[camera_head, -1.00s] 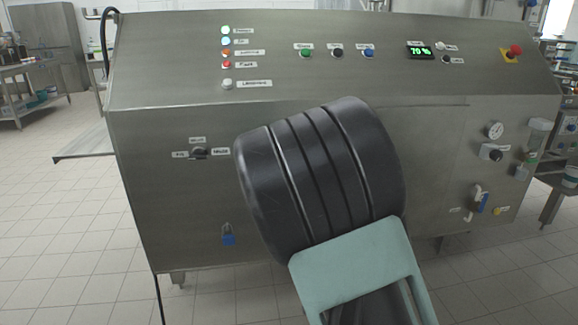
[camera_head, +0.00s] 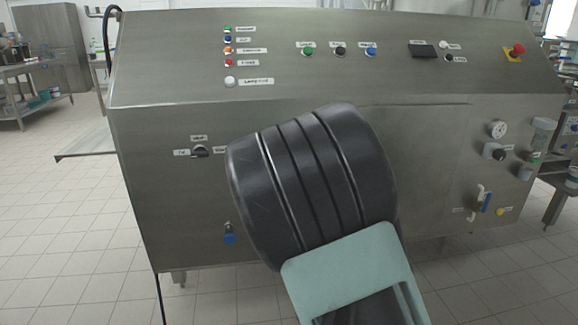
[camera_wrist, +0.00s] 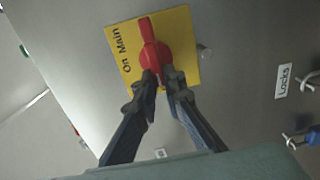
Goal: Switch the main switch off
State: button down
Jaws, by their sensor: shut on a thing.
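The main switch is a red rotary handle (camera_wrist: 150,42) on a yellow plate (camera_wrist: 186,50) in the wrist view. The plate carries the words "On" and "Main". My gripper (camera_wrist: 162,77) is shut on the lower end of the red handle, one finger on each side. The handle lies roughly upright in that picture, slightly tilted. In the head view my arm covers the middle of the machine, and neither my gripper nor the switch shows there. The machine's display (camera_head: 423,50) is dark.
The steel machine (camera_head: 175,120) fills the head view, with lamps (camera_head: 228,47), buttons (camera_head: 340,51) and a red emergency stop (camera_head: 517,48). A black selector (camera_head: 200,151) sits on its front. In the wrist view a "Locks" label (camera_wrist: 284,81) and a blue padlock (camera_wrist: 309,138) are at the right.

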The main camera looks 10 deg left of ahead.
jog(key=c, duration=2)
grip_release()
jog(key=shift+s, duration=0.1)
jog(key=v, duration=1.2)
